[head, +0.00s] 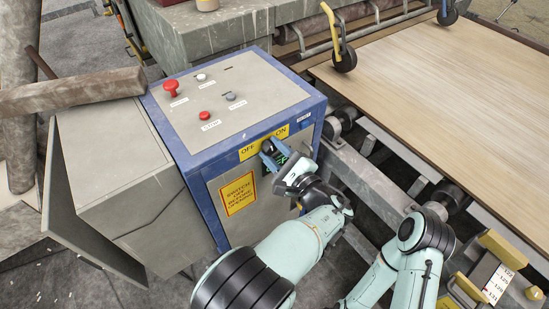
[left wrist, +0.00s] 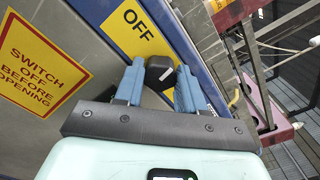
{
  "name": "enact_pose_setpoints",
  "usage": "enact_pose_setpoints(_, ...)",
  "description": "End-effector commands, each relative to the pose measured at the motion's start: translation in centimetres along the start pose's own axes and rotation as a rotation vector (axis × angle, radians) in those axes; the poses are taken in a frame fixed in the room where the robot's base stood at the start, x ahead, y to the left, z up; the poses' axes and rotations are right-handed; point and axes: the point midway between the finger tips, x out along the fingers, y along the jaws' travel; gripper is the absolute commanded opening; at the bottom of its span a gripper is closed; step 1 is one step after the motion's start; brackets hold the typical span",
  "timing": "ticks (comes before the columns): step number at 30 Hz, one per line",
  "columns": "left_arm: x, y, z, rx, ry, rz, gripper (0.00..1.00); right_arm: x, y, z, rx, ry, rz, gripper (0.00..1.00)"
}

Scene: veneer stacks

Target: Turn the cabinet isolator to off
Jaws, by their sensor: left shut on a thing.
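In the left wrist view the black isolator knob (left wrist: 158,66), with a short slanted white mark, sits beside the yellow OFF label (left wrist: 140,26). My left gripper (head: 271,154) has its blue fingers closed on either side of the knob, also seen in the left wrist view (left wrist: 160,88). It hides most of the knob in the head view. My right gripper is out of view.
A yellow "switch off before opening" sign (head: 238,194) is on the cabinet front. Red and grey buttons (head: 204,115) stand on its top. A roller conveyor with a wood veneer sheet (head: 450,80) lies to the right. A grey open-doored box (head: 115,160) stands at left.

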Motion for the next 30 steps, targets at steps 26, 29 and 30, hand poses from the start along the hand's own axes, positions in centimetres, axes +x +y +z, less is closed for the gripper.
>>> enact_pose_setpoints(26,0.2,0.1,0.0,-0.562,-0.004,-0.001,0.09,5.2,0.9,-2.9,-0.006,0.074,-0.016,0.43)
enact_pose_setpoints(29,0.2,0.1,0.1,-0.576,-0.004,-0.001,0.09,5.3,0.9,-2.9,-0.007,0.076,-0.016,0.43)
enact_pose_setpoints(30,0.2,0.1,0.1,-0.579,-0.004,-0.001,0.09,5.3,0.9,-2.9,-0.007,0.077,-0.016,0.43)
